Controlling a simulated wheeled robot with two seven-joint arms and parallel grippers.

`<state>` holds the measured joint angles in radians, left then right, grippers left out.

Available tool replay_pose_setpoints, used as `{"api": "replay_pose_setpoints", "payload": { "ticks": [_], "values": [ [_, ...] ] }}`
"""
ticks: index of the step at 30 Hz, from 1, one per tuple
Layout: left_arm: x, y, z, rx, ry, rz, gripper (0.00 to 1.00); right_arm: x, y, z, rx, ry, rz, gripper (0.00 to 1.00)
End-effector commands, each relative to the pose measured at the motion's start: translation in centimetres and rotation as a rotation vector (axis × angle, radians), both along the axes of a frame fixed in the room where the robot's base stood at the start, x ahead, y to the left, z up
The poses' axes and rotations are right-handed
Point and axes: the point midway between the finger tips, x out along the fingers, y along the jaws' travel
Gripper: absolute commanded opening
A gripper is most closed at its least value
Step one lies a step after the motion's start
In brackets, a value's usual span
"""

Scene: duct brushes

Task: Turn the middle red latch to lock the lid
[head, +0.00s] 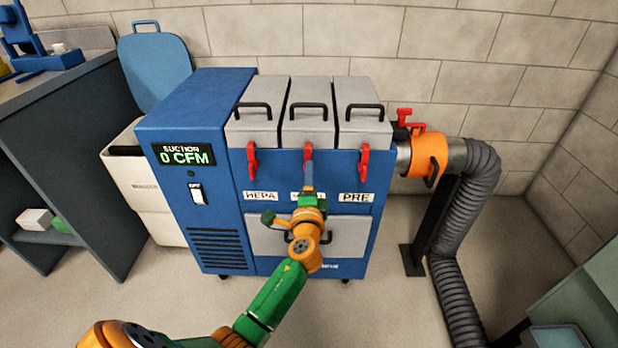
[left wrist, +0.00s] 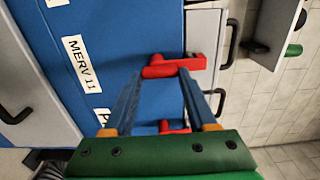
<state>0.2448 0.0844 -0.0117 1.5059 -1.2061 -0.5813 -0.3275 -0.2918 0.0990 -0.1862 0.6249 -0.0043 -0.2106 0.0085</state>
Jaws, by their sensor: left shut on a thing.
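The blue filter machine (head: 190,105) has three grey lids on top, each with a black handle. The middle red latch (head: 308,152) is at the front edge of the middle lid (head: 310,92), above a label mostly hidden by my arm. In the left wrist view, the middle latch (left wrist: 172,66) lies between my blue fingertips beside the MERV 11 label (left wrist: 82,64). My left gripper (head: 308,178) is shut on this latch. The latch looks roughly upright, its upper end by the lid. My right gripper is not in view.
Red latches hang at the left lid (head: 252,160) and right lid (head: 363,160), close on both sides. An orange collar (head: 428,155) and grey duct hose (head: 450,270) stand at the right. A dark workbench (head: 65,150) is at the left. Floor in front is clear.

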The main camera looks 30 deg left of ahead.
Motion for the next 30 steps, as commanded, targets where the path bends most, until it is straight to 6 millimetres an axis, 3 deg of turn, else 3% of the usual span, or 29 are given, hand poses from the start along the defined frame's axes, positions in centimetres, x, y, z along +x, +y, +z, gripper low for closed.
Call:
{"api": "replay_pose_setpoints", "payload": {
  "ticks": [15,16,19,30],
  "values": [
    [-0.03,-0.03,-0.21,0.015,0.014,0.0,0.02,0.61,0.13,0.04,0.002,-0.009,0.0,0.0],
    [-0.03,-0.03,-0.21,0.015,0.014,0.0,0.6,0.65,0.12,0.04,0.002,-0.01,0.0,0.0],
    [-0.03,-0.03,-0.18,0.015,0.012,0.0,0.87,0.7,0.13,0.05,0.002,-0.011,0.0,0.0],
    [-0.74,-0.51,-0.05,0.014,0.011,-0.001,0.88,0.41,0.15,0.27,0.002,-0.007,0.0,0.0]
  ]
}}
